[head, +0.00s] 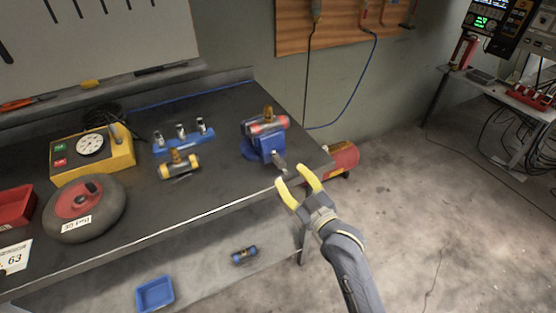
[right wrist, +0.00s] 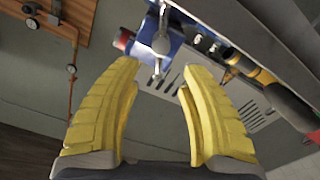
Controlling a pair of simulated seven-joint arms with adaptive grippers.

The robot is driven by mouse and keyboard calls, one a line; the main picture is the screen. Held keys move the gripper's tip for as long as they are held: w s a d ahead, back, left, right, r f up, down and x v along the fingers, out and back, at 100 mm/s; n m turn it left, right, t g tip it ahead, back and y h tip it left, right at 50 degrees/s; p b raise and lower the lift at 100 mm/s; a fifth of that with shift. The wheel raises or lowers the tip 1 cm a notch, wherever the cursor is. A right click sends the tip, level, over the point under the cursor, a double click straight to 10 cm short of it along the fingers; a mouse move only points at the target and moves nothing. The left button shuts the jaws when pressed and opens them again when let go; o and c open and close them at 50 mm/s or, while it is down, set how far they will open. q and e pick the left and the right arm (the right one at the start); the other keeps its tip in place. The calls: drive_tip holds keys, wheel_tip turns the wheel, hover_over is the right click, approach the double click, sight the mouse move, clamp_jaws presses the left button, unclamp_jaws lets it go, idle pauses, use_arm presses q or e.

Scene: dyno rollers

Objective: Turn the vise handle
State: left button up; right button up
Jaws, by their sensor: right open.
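The blue vise (head: 265,149) is at the right front corner of the dark workbench, with a red part (head: 267,125) on its top. Its metal handle (head: 279,161) sticks out at the front, toward my right gripper. In the right wrist view, the silver handle (right wrist: 160,42) shows at the top centre in front of the blue vise body (right wrist: 177,48). My right gripper (head: 290,174) is open and empty, with yellow fingers. Its fingertips in the wrist view (right wrist: 158,72) point at the handle's lower end, apparently just short of it. My left gripper is not in view.
On the workbench (head: 225,125) are a yellow gauge box (head: 95,150), a round grey wheel (head: 85,208), a blue socket rack (head: 184,138) and a yellow-ended fitting (head: 180,166).

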sight(280, 162)
drive_tip(key=x, duration=0.8)
drive_tip(key=shift+w+a+r, duration=0.1)
drive_tip(key=shift+w+a, duration=0.05)
drive_tip(key=shift+w, duration=0.05)
clamp_jaws()
